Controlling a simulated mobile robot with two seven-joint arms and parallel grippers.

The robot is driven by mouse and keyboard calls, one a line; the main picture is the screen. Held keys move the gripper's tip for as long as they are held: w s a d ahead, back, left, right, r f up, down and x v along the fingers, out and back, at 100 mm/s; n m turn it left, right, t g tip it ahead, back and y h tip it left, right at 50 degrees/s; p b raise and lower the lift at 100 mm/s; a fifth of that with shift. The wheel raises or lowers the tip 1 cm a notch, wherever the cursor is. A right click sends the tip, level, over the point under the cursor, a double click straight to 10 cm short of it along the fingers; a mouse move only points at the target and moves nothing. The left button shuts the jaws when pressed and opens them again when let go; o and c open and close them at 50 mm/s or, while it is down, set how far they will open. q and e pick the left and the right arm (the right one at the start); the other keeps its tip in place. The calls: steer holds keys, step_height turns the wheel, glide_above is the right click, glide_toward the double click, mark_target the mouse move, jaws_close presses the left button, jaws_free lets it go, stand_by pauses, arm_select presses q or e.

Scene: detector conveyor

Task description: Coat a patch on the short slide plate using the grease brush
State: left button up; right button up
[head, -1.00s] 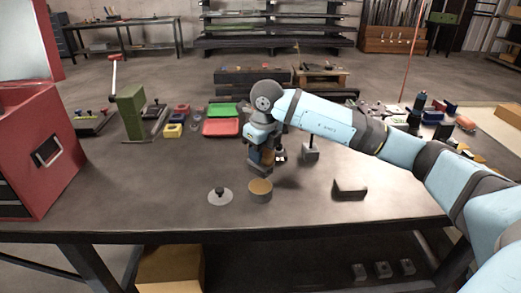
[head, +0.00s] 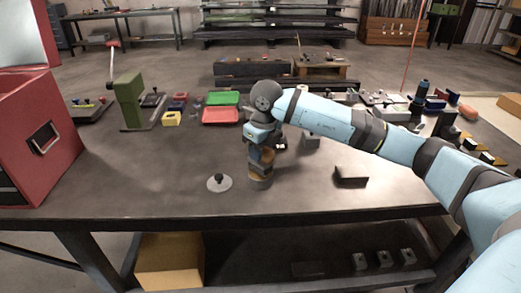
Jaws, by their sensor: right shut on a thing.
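My right gripper (head: 261,168) is directly over a round grey tin (head: 260,183) with a tan top, and hides most of that top. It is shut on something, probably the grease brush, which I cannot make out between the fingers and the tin. Whether it touches the tan surface is not clear. A flat grey disc with a dark knob (head: 219,183), like a lid, lies left of the tin. A dark, low angular block (head: 350,176) lies to the right; I cannot tell if it is the short slide plate. My left gripper is not in view.
A red cabinet (head: 40,140) stands at the left edge. A green block stand (head: 130,102), red tray (head: 221,115) and yellow bin (head: 172,119) stand farther back. Several small parts crowd the right back. The front of the table (head: 130,185) is mostly clear.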

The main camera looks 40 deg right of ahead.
steer(key=shift+f, duration=0.1)
steer(key=shift+f+b, duration=0.35)
steer(key=shift+f, duration=0.05)
stand_by(0.5)
stand_by(0.7)
steer(key=shift+f, duration=0.1)
stand_by(0.4)
steer(key=shift+r+p, duration=1.15)
steer(key=shift+r, duration=1.05)
steer(key=shift+r+p, duration=0.8)
steer(key=shift+r, duration=0.6)
